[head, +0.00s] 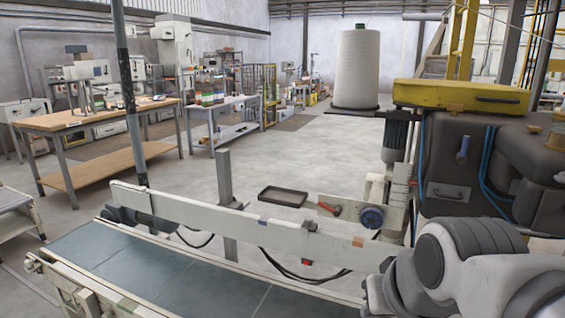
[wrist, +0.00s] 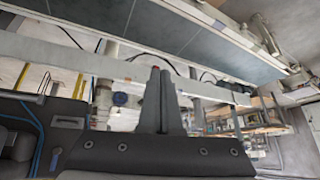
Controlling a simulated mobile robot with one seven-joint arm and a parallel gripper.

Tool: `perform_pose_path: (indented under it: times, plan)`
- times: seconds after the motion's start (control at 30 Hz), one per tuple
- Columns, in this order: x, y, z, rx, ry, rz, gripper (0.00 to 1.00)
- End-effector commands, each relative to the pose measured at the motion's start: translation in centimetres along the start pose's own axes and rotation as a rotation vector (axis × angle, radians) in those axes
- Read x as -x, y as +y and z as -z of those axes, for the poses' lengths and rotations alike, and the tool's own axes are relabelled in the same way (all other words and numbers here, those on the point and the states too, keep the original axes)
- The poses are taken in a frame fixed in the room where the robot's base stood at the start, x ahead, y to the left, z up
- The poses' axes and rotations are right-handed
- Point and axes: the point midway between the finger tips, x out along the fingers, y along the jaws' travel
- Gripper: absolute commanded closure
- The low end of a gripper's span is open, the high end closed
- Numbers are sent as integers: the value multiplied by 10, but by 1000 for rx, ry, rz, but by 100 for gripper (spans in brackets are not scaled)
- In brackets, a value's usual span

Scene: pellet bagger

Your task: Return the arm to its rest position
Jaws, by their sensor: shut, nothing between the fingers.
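My gripper (wrist: 160,75) shows in the wrist view, its two dark fingers together and empty. It points over the workshop, with the conveyor's pale side rail (wrist: 60,50) and dark belt (wrist: 205,30) behind and above it in that view. In the head view my white and grey arm (head: 470,265) is folded at the lower right, near the conveyor's right end. My gripper itself is not visible in the head view.
The conveyor belt (head: 160,275) runs across the front, with a grey post (head: 225,190) and small dark tray (head: 283,196) behind it. A dark machine with a yellow top (head: 460,96) stands close at right. The floor (head: 310,150) beyond is open. A wooden workbench (head: 100,116) stands at left.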

Motion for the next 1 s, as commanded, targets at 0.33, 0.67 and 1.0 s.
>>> perform_pose_path:
  times: [0.33,0.67,1.0]
  plan:
    - [59,9,-16,32,-78,-50,100]
    - [126,4,28,32,-77,-48,100]
    - [149,3,42,31,-77,-48,100]
